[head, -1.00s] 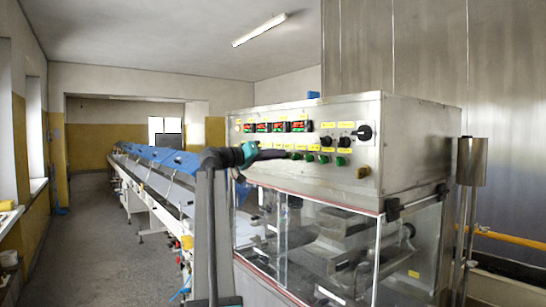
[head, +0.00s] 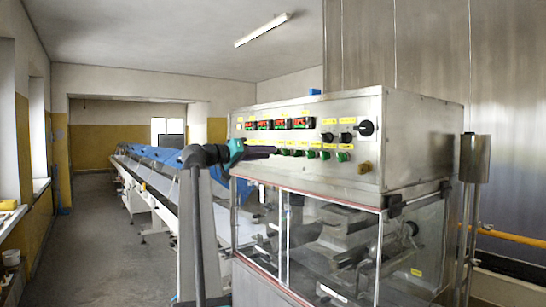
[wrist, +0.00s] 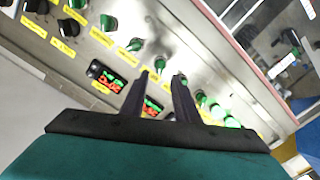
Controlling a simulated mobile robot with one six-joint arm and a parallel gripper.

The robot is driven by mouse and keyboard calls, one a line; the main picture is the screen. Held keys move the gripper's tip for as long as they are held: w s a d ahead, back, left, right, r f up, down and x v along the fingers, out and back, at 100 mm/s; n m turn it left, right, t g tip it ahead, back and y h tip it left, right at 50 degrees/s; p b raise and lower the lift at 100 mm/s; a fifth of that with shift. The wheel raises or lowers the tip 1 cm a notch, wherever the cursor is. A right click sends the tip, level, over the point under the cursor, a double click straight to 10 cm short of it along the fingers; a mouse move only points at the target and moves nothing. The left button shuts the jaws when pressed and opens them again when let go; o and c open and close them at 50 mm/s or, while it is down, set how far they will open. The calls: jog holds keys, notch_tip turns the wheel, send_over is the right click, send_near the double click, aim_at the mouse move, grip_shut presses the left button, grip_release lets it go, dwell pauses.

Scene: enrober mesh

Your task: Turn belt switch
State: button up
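The steel control panel (head: 300,115) carries a row of green switches with yellow labels, and black knobs to the right. Which switch is the belt switch I cannot tell, as the labels are unreadable. My gripper (head: 276,150) is in front of the panel, by the left part of the switch row. In the wrist view its two dark fingers (wrist: 161,75) are apart with nothing between them. One green switch (wrist: 160,62) shows just beyond the gap, and another (wrist: 182,79) is by the right fingertip. No contact is clear.
Red digital displays (head: 281,124) sit above the row. A large black rotary knob (head: 366,128) and a brass-coloured knob (head: 364,167) are at the panel's right. Clear guard panels (head: 330,240) are below. A long conveyor (head: 150,185) runs back at left beside open floor (head: 95,240).

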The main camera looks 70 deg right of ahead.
jog(key=b+v, duration=0.1)
jog(key=v, duration=0.7)
jog(key=shift+b, duration=0.3)
